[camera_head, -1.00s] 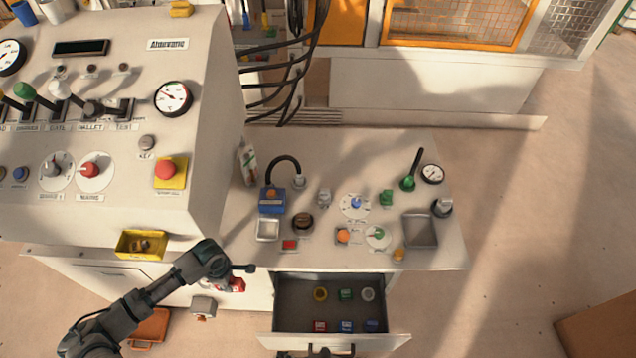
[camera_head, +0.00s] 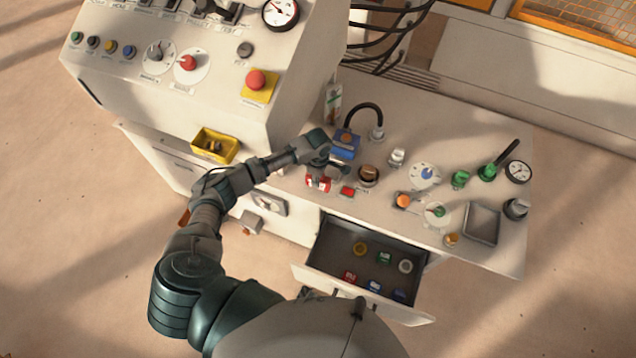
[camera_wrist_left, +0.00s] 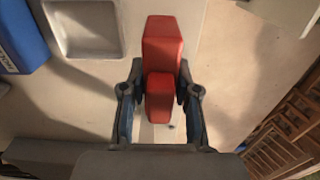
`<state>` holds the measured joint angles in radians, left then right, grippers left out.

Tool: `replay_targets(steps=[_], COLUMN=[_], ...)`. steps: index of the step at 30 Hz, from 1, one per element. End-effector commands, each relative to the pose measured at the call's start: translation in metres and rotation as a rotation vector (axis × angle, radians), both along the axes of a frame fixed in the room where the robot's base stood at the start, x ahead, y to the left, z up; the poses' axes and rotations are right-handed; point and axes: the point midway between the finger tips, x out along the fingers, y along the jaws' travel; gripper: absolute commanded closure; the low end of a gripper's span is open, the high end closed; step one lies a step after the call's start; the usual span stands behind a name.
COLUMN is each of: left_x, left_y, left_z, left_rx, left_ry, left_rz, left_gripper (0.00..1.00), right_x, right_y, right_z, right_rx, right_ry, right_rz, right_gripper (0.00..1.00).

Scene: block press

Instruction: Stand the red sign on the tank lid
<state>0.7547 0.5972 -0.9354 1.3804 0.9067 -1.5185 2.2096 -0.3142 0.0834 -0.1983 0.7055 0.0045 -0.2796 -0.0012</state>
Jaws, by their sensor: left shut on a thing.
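The red sign (camera_head: 317,184) is held by my left gripper (camera_head: 321,174), above the front edge of the bench top. In the left wrist view the red sign (camera_wrist_left: 163,45) shows as a stepped red block between the two fingers (camera_wrist_left: 160,97), which are shut on it. A blue tank (camera_head: 345,146) with a small orange-brown knob on top stands just behind the gripper, next to a black hose. Its side also shows at the left edge of the left wrist view (camera_wrist_left: 22,38). I cannot make out its lid clearly. My right gripper is not in view.
A metal tray (camera_wrist_left: 84,50) lies beside the tank. A small red block (camera_head: 347,192), a brown knob (camera_head: 368,174) and several dials crowd the bench. An open drawer (camera_head: 333,262) holding small coloured pieces juts out below. A yellow bin (camera_head: 215,146) hangs on the console.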

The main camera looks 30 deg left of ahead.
Motion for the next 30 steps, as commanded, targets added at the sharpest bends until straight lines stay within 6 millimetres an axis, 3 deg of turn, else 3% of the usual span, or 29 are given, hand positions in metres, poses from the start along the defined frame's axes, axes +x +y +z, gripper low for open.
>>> replay_targets(steps=[6,16,17,19,30], left_x=[-0.001,-0.001,-0.001,-0.001,-0.001], left_y=[0.0,0.001,0.001,0.001,0.001], left_z=[-0.031,-0.034,-0.034,-0.034,-0.031], left_rx=[0.001,-0.002,-0.001,-0.001,-0.001], left_ry=[0.002,0.0,0.0,0.0,0.0], left_rz=[-0.001,-0.001,-0.001,-0.001,-0.001], left_gripper=[1.0,1.0,0.65,0.47,0.45], right_x=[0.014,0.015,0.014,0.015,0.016], right_y=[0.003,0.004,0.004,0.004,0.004], right_z=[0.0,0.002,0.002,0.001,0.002], right_rx=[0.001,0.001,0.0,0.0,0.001], right_ry=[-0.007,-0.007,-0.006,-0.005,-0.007], right_rz=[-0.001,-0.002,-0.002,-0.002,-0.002], right_gripper=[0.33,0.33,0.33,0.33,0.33])
